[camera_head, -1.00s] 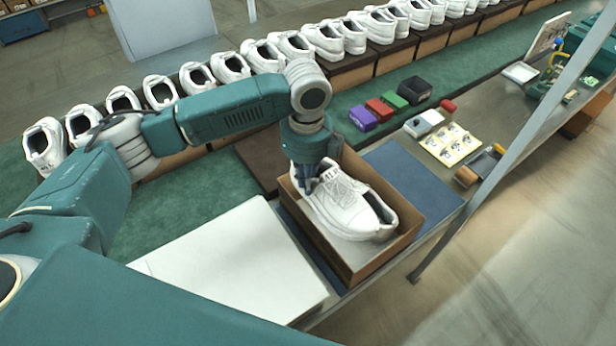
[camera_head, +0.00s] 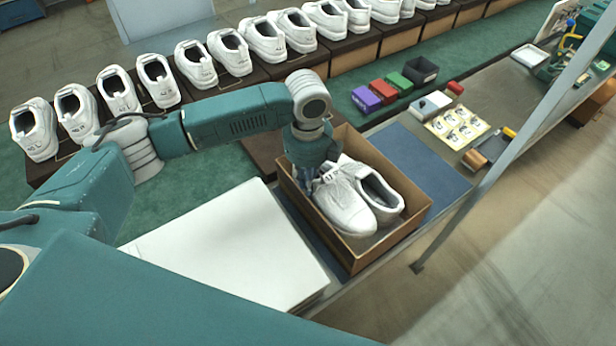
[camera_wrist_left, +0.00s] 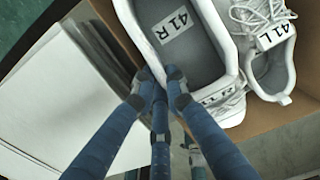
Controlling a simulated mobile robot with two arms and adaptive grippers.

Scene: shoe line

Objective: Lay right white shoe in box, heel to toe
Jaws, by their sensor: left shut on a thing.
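The right white shoe (camera_head: 348,208), tagged 41 R in the left wrist view (camera_wrist_left: 228,62), is in the cardboard box (camera_head: 405,232). Its toe points toward the near side in the head view. My left gripper (camera_head: 314,186) is shut on this shoe by the collar near the tongue; its blue fingers show in the wrist view (camera_wrist_left: 160,85). The left white shoe (camera_head: 390,198), tagged 41 L in the wrist view (camera_wrist_left: 277,80), lies beside it, heel toward the near right, the opposite way. I cannot tell whether the right shoe touches the box floor. My right gripper is not in view.
A white flat panel (camera_head: 225,250) lies left of the box. A blue mat (camera_head: 425,160) is bare behind it at right. Small coloured boxes (camera_head: 384,92) and a sticker sheet (camera_head: 460,128) lie farther back. A row of white shoes (camera_head: 195,62) lines the far side.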

